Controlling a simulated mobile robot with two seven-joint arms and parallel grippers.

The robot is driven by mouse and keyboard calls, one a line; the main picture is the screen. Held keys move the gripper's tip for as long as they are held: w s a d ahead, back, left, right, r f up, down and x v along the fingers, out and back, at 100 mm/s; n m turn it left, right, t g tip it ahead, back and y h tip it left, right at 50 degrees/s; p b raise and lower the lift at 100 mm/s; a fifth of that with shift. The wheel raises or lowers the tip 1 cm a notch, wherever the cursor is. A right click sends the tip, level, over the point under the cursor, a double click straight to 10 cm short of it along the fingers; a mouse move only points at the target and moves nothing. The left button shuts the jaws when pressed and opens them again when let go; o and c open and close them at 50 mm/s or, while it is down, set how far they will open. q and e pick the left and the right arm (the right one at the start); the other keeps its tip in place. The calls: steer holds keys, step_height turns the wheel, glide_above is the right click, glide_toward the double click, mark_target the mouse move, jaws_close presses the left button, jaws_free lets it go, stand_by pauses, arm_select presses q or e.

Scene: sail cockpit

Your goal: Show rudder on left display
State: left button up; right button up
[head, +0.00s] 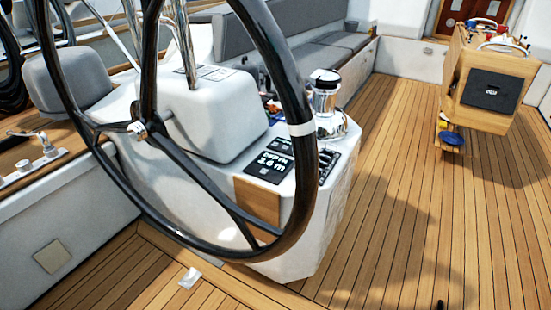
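A dark square display (269,163) sits on the sloped top of the white helm console (213,168). It shows white text that reads "DEPTH" with a number below, about 3.8 m. A second dark panel (327,166) lies to its right, partly hidden by the rim of the steering wheel (305,190). I cannot read what that panel shows. No rudder reading is legible on either. Neither of my grippers can be made out in the head view.
The big black wheel stands in front of the console. A chrome winch (325,103) rises behind the displays. A wooden table (496,75) with a dark panel stands at the back right. The teak deck (400,200) to the right is clear. A small dark tip shows at the bottom edge.

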arm_select(q)
jaws_close()
stand_by(1.2)
